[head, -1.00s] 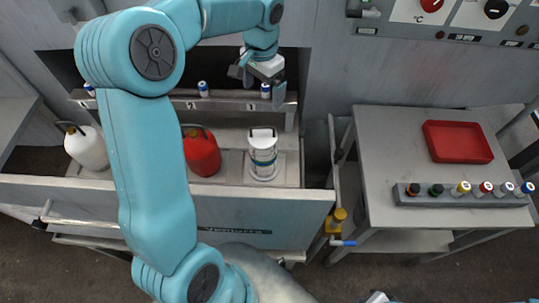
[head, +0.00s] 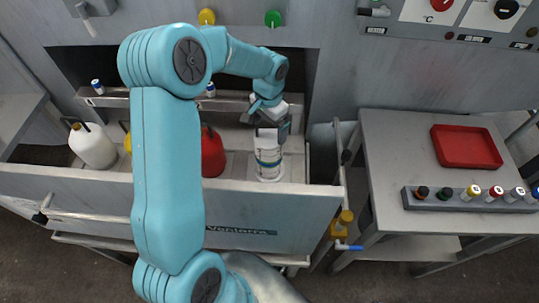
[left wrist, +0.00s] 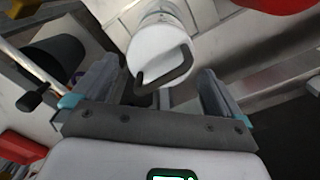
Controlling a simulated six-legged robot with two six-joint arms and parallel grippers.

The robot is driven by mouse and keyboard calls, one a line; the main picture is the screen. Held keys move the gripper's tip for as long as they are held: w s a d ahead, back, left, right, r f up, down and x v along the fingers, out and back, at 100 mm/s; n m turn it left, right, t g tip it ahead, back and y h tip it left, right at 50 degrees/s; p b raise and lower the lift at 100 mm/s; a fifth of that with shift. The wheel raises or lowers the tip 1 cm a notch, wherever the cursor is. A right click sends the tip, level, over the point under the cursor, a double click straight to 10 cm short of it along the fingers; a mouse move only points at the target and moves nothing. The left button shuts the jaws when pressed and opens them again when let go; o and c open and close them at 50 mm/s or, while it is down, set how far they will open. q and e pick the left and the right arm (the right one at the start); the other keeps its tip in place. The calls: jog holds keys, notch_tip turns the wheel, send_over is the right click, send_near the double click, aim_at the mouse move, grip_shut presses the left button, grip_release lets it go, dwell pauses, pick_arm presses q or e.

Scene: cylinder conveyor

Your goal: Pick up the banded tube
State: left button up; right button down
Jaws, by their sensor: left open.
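A white cylinder with dark and blue bands (head: 268,160) stands upright in the open drawer, on a pale round base; it looks like the banded tube. My left gripper (head: 272,128) is just above and behind its top, pointing down, and partly covers the view there. In the left wrist view, the white cylinder (left wrist: 160,42) with a dark handle loop on top lies ahead, between the two spread fingers of the left gripper (left wrist: 155,85). The jaws are open and empty. I cannot tell whether a finger touches it. My right gripper is out of view.
A red jug (head: 212,155) stands close to the left of the cylinder, with a white jug (head: 93,147) farther left. The drawer front (head: 300,215) rises before them. A ledge behind holds small tubes. At right, a table has a red tray (head: 467,147) and vial rack (head: 460,201).

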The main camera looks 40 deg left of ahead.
aim_at(269, 137)
pick_arm(q)
jog(key=f, duration=0.4)
jog(key=shift+w+a+f+p, duration=0.15)
jog(key=shift+w+f+p, duration=0.1)
jog(key=shift+f+p, duration=0.15)
jog(key=shift+s+r, duration=0.2)
jog(key=shift+s, duration=0.2)
jog(key=shift+c, duration=0.3)
jog(key=shift+w+f, duration=0.15)
jog(key=shift+w, duration=0.1)
jog(key=c, duration=1)
jog(key=shift+s, duration=0.1)
jog(key=c, duration=0.4)
